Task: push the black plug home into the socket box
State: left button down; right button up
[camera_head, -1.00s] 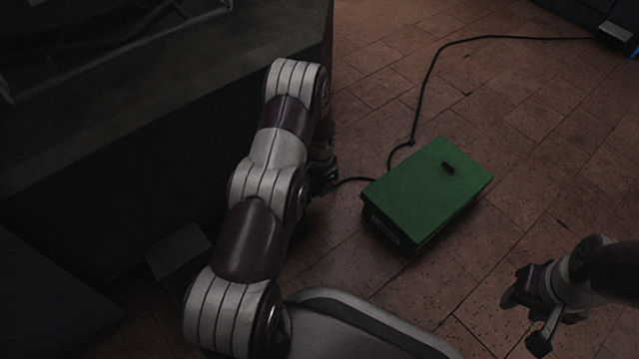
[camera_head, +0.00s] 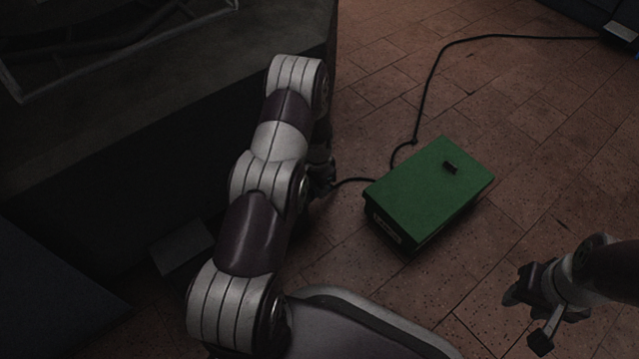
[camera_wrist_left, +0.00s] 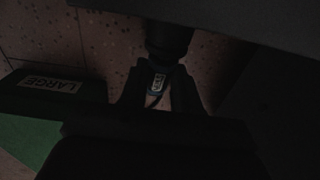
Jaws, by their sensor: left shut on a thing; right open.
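My left arm comes in from the left, and its gripper (camera_head: 322,174) is low beside the large dark body, partly hidden by the arm. In the left wrist view its fingers (camera_wrist_left: 159,88) are shut on a dark thing, most likely the black plug (camera_wrist_left: 169,38), a round black shape at the fingertips. A small blue-and-white marked piece (camera_wrist_left: 157,83) shows between the fingers. I cannot make out the socket opening or how deep the plug sits. My right gripper (camera_head: 530,305) is open and empty at the lower right.

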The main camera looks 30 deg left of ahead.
pick_arm(q)
jog(key=shift+s+a, duration=0.1)
jog(key=shift+s, duration=0.25)
jog(key=c, duration=0.8)
grip_release()
jog(key=shift+a, duration=0.1)
jog(key=shift+o, duration=0.2)
jog(key=shift+r, duration=0.15)
notch_tip(320, 180, up, 12)
jog(key=p, duration=0.9)
jog(key=shift+r, duration=0.2)
